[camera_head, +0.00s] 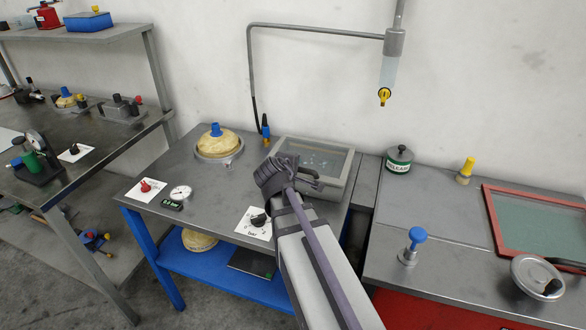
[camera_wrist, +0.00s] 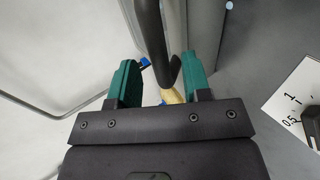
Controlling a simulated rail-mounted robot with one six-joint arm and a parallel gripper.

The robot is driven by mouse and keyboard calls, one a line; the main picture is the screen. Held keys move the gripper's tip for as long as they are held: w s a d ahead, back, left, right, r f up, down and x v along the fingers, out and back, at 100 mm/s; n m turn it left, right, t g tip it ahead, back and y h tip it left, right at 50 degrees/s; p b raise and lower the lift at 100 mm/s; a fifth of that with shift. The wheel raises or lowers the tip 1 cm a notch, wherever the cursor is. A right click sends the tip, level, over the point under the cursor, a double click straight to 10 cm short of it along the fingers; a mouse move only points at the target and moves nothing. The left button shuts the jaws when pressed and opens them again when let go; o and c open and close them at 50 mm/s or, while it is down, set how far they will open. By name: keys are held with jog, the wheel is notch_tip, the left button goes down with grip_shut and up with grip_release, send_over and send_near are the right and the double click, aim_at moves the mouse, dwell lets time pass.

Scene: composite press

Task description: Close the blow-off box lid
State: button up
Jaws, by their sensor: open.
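The blow-off box (camera_head: 341,186) is a grey box on the middle bench with a glass-windowed lid (camera_head: 318,158). A dark handle shows at its front edge, partly behind my arm. The lid looks lying low over the box, but I cannot tell if it is fully down. My gripper (camera_head: 270,172) is at the box's front left corner. In the wrist view my green fingers (camera_wrist: 160,78) are apart, with a dark bar (camera_wrist: 150,35), apparently the handle, running between them. I cannot tell whether they touch it. A pale rounded frame (camera_wrist: 60,112) shows at left.
A yellow round mould (camera_head: 216,143) with a blue knob sits left of the box. A dial card (camera_head: 252,224) lies in front. A blue-tipped nozzle (camera_head: 265,127) stands behind. A green release tin (camera_head: 398,160) is at right. A yellow-ended hanging tube (camera_head: 386,75) is above.

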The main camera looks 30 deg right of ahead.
jog(key=p+v, duration=0.3)
jog(key=v, duration=0.4)
jog(key=s+a+f+m+g+y+p, duration=0.2)
jog(key=s+a+m+g+y, duration=0.1)
jog(key=a, duration=0.5)
jog(key=s+a+f+m+g+y+p, duration=0.2)
jog(key=s+a+m+g+y, duration=0.2)
jog(key=a, duration=0.5)
jog(key=shift+s+a+m+y, duration=0.15)
jog(key=shift+s+m+y, duration=0.25)
jog(key=shift+s+y, duration=0.65)
